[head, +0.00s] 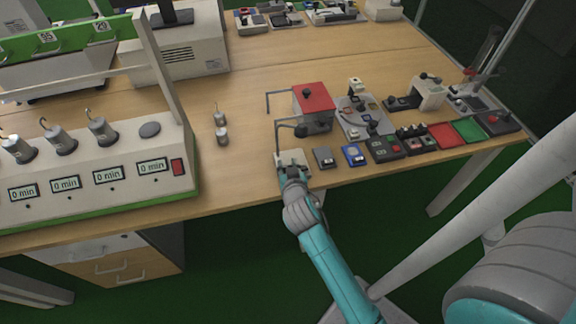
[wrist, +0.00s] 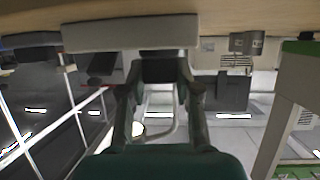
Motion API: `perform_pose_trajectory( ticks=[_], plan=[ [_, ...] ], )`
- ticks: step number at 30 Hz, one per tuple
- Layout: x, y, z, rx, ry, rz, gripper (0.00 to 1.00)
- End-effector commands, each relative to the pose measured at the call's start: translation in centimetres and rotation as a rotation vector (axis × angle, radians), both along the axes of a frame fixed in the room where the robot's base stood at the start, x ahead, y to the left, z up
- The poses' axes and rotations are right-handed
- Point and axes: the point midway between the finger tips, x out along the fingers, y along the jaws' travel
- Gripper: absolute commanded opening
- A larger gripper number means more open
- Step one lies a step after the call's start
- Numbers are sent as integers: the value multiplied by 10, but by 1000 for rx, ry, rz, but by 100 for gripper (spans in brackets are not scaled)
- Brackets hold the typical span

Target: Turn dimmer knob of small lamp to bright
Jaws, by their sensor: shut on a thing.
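A small pale box (head: 291,157) sits at the front edge of the wooden table in the head view, with a thin dark bent post beside it. I take it to be the lamp's base. My gripper (head: 291,174) meets its front face from the table's front side. In the wrist view, which looks upside down, the pale box (wrist: 130,33) spans the top, and my gripper (wrist: 161,72) has its fingers close together at a dark knob under it. The knob is largely hidden by the fingers, and its setting cannot be read.
A red-topped box (head: 314,97) stands behind. Small grey and blue devices (head: 354,155) line the table's front edge to the right. A large white timer unit (head: 90,165) with hooked weights stands at the left.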

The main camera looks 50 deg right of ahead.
Motion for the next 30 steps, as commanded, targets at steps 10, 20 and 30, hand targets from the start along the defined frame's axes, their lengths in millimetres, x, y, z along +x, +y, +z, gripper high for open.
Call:
perform_pose_trajectory(
  ticks=[10,20,30],
  plan=[
    [0,1,0,2,0,3,0],
    [0,0,0,1,0,2,44],
    [-27,23,13,1,2,4,44]
  ],
)
